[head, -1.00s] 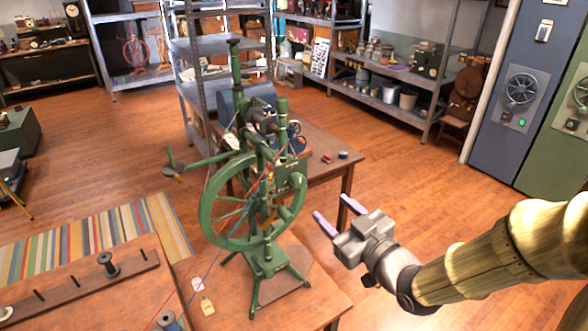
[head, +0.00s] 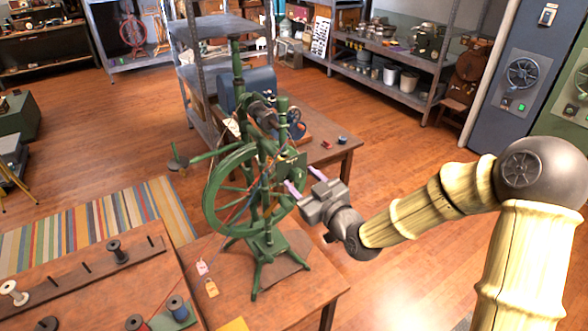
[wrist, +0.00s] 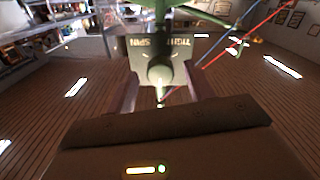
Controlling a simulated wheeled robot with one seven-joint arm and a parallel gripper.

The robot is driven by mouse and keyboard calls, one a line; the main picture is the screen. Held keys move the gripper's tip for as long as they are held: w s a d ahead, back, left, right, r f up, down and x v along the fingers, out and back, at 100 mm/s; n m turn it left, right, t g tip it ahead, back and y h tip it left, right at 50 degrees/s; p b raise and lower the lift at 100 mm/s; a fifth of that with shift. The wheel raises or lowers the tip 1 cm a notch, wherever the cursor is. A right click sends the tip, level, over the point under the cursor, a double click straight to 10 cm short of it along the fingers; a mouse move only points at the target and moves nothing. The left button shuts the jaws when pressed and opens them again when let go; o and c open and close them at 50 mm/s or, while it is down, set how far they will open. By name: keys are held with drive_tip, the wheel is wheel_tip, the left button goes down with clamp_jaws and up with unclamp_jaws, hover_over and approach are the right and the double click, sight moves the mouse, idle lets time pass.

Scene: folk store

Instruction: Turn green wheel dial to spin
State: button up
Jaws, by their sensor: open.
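The green spinning wheel (head: 232,190) stands upright on a wooden table, with its large spoked rim facing me. In the wrist view, a green dial (wrist: 160,72) with a round knob sits on a plate (wrist: 178,47) marked "TIGHT" and "SPIN". The knob's pointer comes down toward me. My gripper (head: 302,179) is open at the right side of the wheel's upright. In the wrist view its fingers (wrist: 161,95) lie to the left and right of the knob, with the knob between them. I cannot tell whether either finger touches it.
The wooden table (head: 300,290) carries the wheel, and two small tags (head: 207,280) lie by its feet. A spool rack (head: 80,262) is at the front left. Another table (head: 335,152) with a blue machine stands behind. Red and blue threads (wrist: 225,50) run beside the dial. The floor at right is clear.

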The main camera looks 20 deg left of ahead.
sight(300, 178)
drive_tip(key=x, duration=0.4)
drive_tip(key=shift+w+a+p, duration=0.15)
drive_tip(key=shift+p, duration=0.25)
drive_tip(key=c, duration=1)
